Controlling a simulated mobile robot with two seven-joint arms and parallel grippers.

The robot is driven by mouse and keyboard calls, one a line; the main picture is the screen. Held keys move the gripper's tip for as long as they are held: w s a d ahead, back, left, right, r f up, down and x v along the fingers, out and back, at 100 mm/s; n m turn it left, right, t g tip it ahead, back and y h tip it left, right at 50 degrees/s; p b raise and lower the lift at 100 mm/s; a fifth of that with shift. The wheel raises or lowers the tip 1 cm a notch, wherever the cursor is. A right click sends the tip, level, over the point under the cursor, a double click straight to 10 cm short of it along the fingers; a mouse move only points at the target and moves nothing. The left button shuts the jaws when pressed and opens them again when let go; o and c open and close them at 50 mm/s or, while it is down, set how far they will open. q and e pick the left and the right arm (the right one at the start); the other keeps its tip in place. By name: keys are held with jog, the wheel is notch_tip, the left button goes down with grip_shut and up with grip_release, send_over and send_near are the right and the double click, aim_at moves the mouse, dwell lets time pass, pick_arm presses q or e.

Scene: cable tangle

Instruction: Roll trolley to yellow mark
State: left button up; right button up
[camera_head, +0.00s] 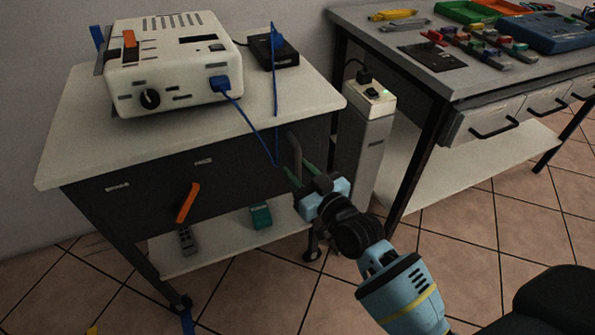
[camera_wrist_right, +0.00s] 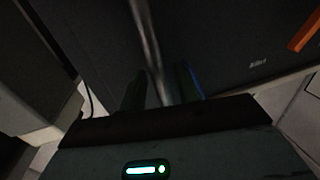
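The trolley (camera_head: 75,150) has a pale top, a dark front panel and castors, and stands at the left. A grey upright handle (camera_head: 295,148) is at its right end. My right gripper (camera_head: 300,174) is at the handle's lower part. In the right wrist view, the handle bar (camera_wrist_right: 148,40) runs down between the two fingers (camera_wrist_right: 162,90), which stand apart on either side of it; contact cannot be made out. A small yellow patch (camera_head: 92,330) shows on the floor at the bottom left edge, mostly cut off. My left gripper is not in view.
A white device (camera_head: 170,60) and a black box (camera_head: 273,52) sit on the trolley; a blue cable (camera_head: 252,130) hangs over its front. A white power pillar (camera_head: 370,135) and a workbench (camera_head: 480,85) stand close right.

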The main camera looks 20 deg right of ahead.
jog(key=shift+w+a, duration=0.1)
jog(key=shift+w, duration=0.2)
grip_shut()
jog(key=shift+a, duration=0.1)
